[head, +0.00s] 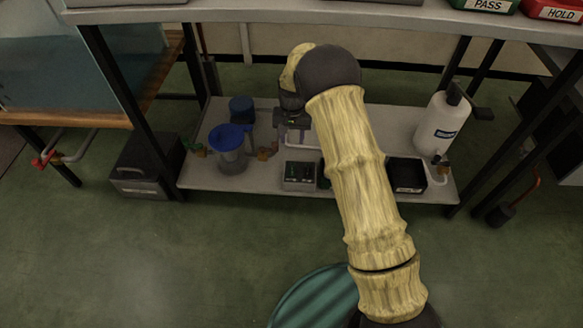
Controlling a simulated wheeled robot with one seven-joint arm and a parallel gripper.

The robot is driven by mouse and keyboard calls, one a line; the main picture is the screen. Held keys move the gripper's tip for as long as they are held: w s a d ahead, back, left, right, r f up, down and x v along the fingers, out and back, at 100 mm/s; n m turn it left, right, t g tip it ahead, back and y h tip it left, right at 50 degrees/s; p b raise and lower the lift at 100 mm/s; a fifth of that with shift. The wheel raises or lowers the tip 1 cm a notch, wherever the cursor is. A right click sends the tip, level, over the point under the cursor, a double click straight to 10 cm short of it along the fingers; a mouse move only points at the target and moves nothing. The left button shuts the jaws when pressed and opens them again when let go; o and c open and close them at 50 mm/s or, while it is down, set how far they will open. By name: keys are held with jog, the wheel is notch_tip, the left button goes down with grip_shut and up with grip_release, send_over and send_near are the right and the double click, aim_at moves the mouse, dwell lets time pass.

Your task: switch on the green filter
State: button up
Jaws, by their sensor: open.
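No filter can be clearly made out. A small grey control box (299,175) with dark switches or sockets on top sits at the front of the lower shelf (255,182). A small dark green piece (323,178) shows beside it, partly hidden by my arm; I cannot tell what it is. My gripper (293,132) is above the shelf behind the control box, pointing down and open. It is small in view, and nothing shows between its fingers.
A blue-lidded jug (231,150) and a blue container (242,108) stand left on the shelf. A black tray (407,175) and a white pump bottle (440,125) stand right. The worktop (350,14) overhangs. A dark box (140,165) is on the floor at left.

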aim_at(292, 170)
notch_tip(292, 170, down, 16)
jog(key=b, duration=0.8)
jog(key=shift+r, duration=0.1)
grip_shut()
